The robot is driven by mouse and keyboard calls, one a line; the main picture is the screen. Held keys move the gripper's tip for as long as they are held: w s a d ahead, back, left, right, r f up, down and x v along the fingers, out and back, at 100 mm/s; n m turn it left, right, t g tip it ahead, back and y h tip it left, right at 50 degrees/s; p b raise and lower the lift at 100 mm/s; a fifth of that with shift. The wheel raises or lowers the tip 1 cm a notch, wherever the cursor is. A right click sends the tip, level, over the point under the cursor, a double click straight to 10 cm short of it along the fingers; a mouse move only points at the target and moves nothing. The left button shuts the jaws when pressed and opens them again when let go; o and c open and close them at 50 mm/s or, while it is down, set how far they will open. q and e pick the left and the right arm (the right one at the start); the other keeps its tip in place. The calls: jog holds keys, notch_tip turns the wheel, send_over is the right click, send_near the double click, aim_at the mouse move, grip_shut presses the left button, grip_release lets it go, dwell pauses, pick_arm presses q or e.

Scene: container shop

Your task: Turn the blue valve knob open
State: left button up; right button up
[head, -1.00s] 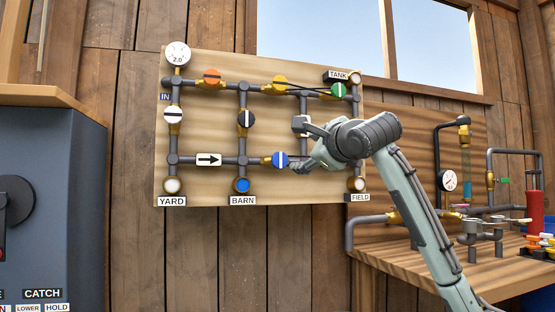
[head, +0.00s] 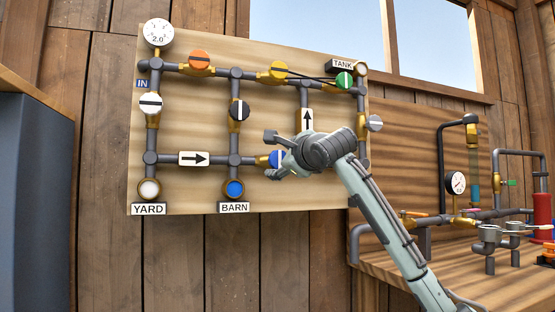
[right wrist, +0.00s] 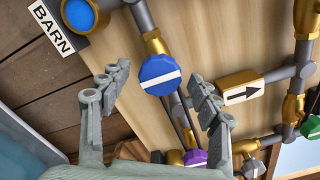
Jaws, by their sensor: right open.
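The blue valve knob (head: 276,158) sits on the lower horizontal pipe of the board, right of the BARN branch, partly hidden by my right gripper in the head view. In the right wrist view the blue knob (right wrist: 160,70) is a faceted disc with a white stripe lying across its pipe. My right gripper (head: 270,155) is open in front of the knob. In the wrist view its fingers (right wrist: 158,80) stand on either side of the knob, with a visible gap on each side; contact does not show. My left gripper is out of view.
A blue-centred outlet (head: 235,188) is above the BARN label (head: 234,207). A wooden bench (head: 450,260) with pipework stands at right.

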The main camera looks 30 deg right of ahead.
jog(key=shift+x, duration=1.2)
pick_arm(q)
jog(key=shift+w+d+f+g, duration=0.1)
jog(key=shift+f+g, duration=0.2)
